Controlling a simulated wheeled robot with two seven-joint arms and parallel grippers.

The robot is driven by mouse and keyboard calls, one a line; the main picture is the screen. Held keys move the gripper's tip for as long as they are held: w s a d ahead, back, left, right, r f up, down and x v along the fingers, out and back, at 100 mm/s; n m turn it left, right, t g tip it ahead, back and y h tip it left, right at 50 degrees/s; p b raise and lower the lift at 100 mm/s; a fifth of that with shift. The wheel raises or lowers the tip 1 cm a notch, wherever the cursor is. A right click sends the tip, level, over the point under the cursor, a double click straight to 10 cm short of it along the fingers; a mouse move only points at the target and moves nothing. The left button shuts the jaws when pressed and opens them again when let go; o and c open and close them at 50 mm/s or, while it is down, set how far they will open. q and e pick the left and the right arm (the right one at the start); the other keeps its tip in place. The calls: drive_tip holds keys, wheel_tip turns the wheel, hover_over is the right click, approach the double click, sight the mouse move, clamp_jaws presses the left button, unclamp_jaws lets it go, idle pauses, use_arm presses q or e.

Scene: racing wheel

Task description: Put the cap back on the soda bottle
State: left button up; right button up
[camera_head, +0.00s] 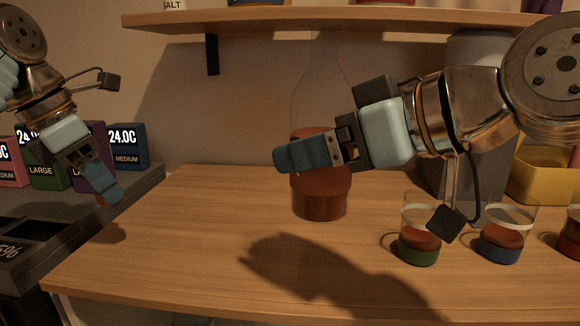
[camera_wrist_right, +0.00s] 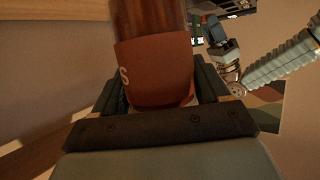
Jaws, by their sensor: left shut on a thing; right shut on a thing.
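The soda bottle (camera_head: 320,204) stands upright on the wooden table, with a clear tapering neck, a red label and red-brown contents. My right gripper (camera_head: 282,158) reaches across it and is shut on its label area. In the right wrist view the bottle's red label (camera_wrist_right: 155,72) sits between both fingers. The bottle's top is faint against the wall and shelf. My left gripper (camera_head: 110,195) is at the left, apart from the bottle, pointing down and right. It is shut on a small reddish thing (camera_head: 102,201), likely the cap, mostly hidden by the fingers.
A wooden shelf (camera_head: 250,20) runs above the bottle. Several small cups with coloured bases, such as the green one (camera_head: 418,248), stand at the right near a yellow container (camera_head: 535,185). Labelled boxes (camera_head: 127,147) are at the far left. The table's left part is clear.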

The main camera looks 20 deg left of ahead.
drive_tip(key=shift+s+d+r, duration=0.35)
drive_tip(key=shift+s+d, duration=0.05)
drive_tip(key=shift+d, duration=0.15)
drive_tip(key=shift+s+d+r, duration=0.3)
drive_tip(key=shift+s+d, duration=0.1)
drive_tip(key=shift+d, duration=0.15)
